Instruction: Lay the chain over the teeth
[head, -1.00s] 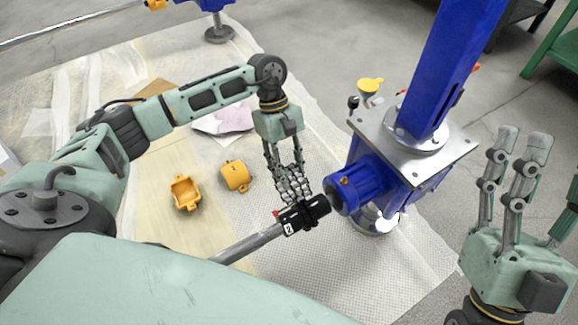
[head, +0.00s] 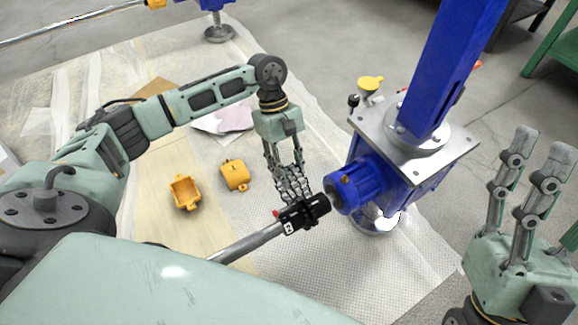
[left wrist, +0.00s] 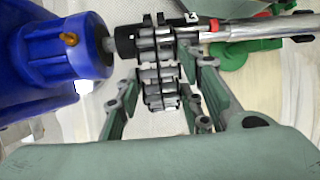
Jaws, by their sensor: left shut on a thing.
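The chain (head: 293,184) hangs between the fingers of my left gripper (head: 288,180), and its lower end meets the black coupling with teeth (head: 303,213). In the left wrist view the chain (left wrist: 160,85) runs from between the fingers up onto the coupling (left wrist: 160,40). My left gripper is shut on the chain, just above the coupling. The coupling sits at the end of a grey shaft (head: 247,244), beside the blue gearbox of the screw jack (head: 358,187). My right gripper (head: 538,150) is at the right, fingers up and spread, with nothing between them.
Two orange cover halves (head: 184,192) (head: 234,175) lie on the board left of the coupling. A yellow cap (head: 369,84) is by the jack's steel plate (head: 452,148). The blue column (head: 440,70) rises close behind. The mat in front is clear.

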